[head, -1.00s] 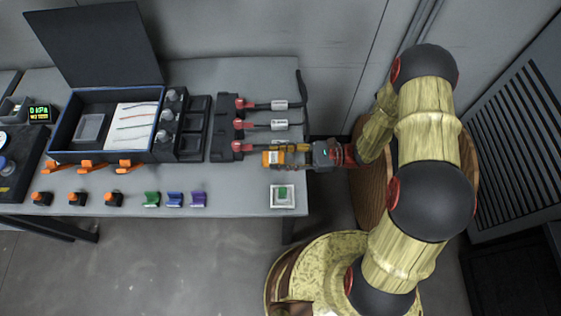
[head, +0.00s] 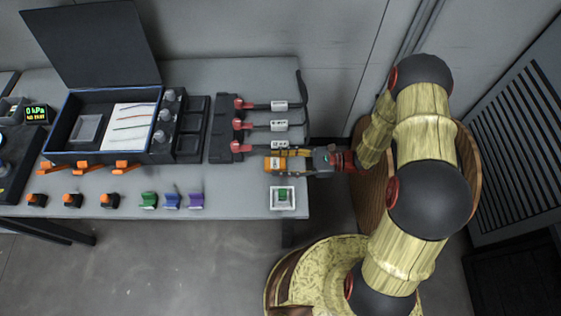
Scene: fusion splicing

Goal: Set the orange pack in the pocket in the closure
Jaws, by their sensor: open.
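The orange pack (head: 275,165), with a white label, is near the right edge of the grey table. My gripper (head: 290,161) reaches in from the right, open, with its fingers at the pack's right end. I cannot tell whether the fingers touch it. The closure appears to be the black box with blue trim (head: 158,122) at the left, its dark lid raised at the back. Inside it are a pale grey recessed tray (head: 88,128), perhaps the pocket, and a white sheet with coloured fibres (head: 132,125).
Red-ended cables (head: 270,125) lie just behind the pack. A white pad with a green button (head: 283,196) is in front of it. Green, blue and purple clips (head: 172,200) and orange-topped black pieces (head: 73,200) line the front edge. The table between pack and clips is mostly clear.

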